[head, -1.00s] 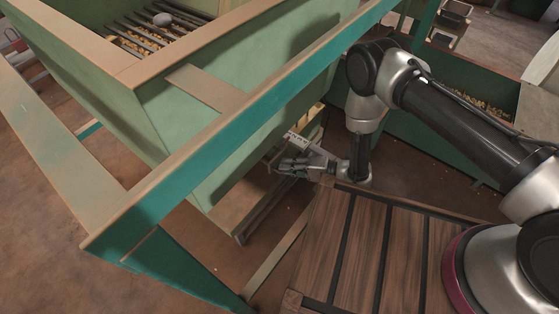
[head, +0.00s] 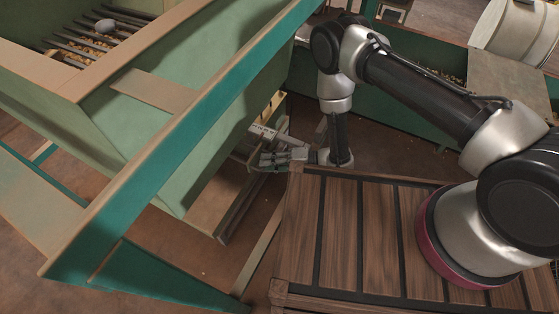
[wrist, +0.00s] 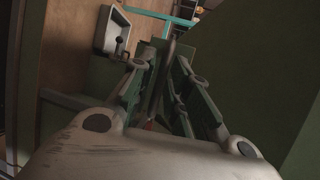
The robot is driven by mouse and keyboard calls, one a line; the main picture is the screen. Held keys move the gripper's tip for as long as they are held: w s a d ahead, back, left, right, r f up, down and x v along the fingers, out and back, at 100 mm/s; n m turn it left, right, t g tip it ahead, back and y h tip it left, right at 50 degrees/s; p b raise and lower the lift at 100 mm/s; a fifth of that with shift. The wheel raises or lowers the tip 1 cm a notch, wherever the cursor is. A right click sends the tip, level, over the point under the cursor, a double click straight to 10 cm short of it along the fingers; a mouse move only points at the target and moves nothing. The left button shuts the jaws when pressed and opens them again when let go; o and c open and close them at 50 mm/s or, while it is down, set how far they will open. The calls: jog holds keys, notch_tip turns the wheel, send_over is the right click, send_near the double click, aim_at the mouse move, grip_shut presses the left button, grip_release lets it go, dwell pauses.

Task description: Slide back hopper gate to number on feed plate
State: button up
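The green hopper (head: 215,118) stands at the left, with grating and nuts in its top. A pale plate with markings (head: 263,132), apparently the feed plate, sticks out low at its right side. My gripper (head: 262,160) is beside and just below this plate, pointing left at the hopper's underside. In the wrist view my gripper's fingers (wrist: 166,58) converge on either side of a thin dark upright piece (wrist: 164,76), possibly part of the gate. I cannot tell whether they touch it. The gate itself and any number are not clear.
A green frame beam (head: 185,130) crosses in front of the hopper. A slatted wooden platform (head: 340,235) lies under my arm. Another green bin with nuts is behind, with a pale drum (head: 510,30) at the far right. A small white tray (wrist: 112,33) shows in the wrist view.

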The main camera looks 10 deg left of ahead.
jog(key=v, duration=1.1)
jog(key=shift+d, duration=0.15)
